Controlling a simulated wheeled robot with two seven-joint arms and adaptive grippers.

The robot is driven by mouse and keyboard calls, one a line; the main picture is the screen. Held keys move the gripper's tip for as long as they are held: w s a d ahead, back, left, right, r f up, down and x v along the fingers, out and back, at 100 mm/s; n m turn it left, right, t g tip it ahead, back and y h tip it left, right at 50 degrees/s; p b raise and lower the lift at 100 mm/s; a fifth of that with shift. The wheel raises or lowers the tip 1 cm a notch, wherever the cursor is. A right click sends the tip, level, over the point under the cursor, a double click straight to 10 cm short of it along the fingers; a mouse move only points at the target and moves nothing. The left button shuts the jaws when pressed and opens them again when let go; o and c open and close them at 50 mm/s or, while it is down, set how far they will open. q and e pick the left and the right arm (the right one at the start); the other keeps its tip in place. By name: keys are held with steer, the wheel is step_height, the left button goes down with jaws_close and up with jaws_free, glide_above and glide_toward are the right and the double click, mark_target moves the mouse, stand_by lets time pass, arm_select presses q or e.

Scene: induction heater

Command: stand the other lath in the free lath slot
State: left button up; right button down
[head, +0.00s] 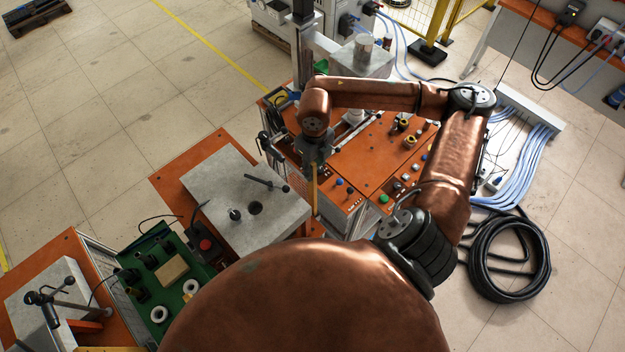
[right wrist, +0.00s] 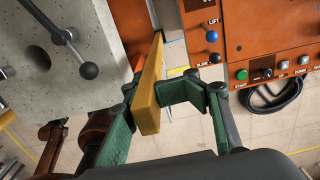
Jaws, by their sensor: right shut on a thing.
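A long yellow lath (head: 315,188) hangs roughly upright below my right gripper (head: 316,162) in the head view, between the grey block and the orange control panel. In the right wrist view the lath (right wrist: 150,92) is clamped between the green pads of my right gripper (right wrist: 158,104), its far end pointing away from the camera. My left gripper is not in view. I cannot make out a lath slot in either view. A strip of yellow (head: 105,349) shows at the bottom left of the head view; I cannot tell what it is.
A grey block (head: 218,203) with a round hole and black-knobbed handles stands left of the lath. It also shows in the right wrist view (right wrist: 35,80). The orange control panel (head: 375,160) lies to the right. A green tray (head: 172,290) and another grey block (head: 25,300) are lower left.

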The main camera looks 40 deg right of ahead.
step_height(320, 180, up, 12)
steer(key=p, duration=0.2)
steer(key=shift+r, duration=0.2)
stand_by(0.6)
